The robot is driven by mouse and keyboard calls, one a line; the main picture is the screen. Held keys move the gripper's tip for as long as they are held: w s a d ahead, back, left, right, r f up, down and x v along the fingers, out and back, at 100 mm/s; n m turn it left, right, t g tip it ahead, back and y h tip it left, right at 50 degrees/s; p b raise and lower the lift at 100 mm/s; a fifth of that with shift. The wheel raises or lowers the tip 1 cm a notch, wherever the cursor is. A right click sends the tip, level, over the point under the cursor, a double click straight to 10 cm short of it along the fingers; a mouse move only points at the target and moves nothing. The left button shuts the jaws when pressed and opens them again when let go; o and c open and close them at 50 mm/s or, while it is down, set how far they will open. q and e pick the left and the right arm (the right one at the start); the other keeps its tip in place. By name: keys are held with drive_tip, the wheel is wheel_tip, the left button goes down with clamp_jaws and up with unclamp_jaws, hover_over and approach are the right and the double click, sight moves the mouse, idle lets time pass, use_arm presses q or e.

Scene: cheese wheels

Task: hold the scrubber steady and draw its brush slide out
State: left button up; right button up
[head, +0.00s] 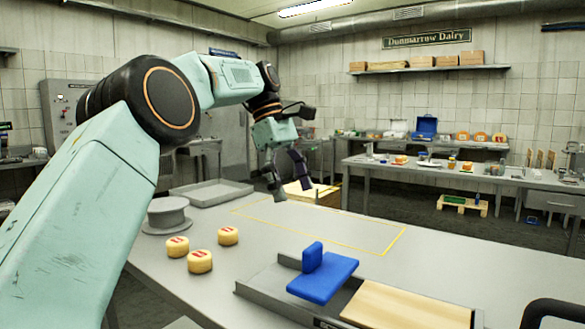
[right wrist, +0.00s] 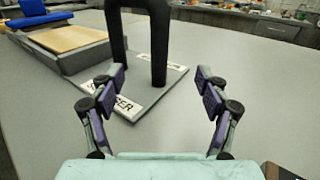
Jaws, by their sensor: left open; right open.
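A long low grey tray-like unit (head: 262,284) lies on the table at the lower middle of the head view. A blue plate with an upright blue grip (head: 325,276) and a pale wooden board (head: 405,306) are on it. I cannot tell for sure which part is the scrubber or its brush slide. My left gripper (head: 286,178) is open and empty, hanging above the table's far part, apart from the unit. My right gripper (right wrist: 160,82) is open and empty. Beyond its fingers stands a black arch (right wrist: 158,45) on a grey labelled plate (right wrist: 172,82); the label is partly hidden.
Three small cheese wheels (head: 200,261) and a round grey stand (head: 167,214) are on the table's left. A shallow grey tray (head: 210,192) lies behind. A yellow outlined area (head: 340,232) is empty. A back bench (head: 430,172) holds assorted things.

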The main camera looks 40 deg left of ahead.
drive_tip(key=shift+p+v, duration=0.35)
drive_tip(key=shift+v, duration=0.45)
drive_tip(key=shift+p+v, duration=1.1)
drive_tip(key=shift+v, duration=0.25)
drive_tip(key=shift+r, duration=0.1)
drive_tip(key=shift+r, duration=0.3)
wheel_tip(320, 180, up, 9)
drive_tip(key=shift+r, duration=0.15)
drive_tip(key=shift+f, duration=5.05)
drive_tip(key=shift+r, duration=0.15)
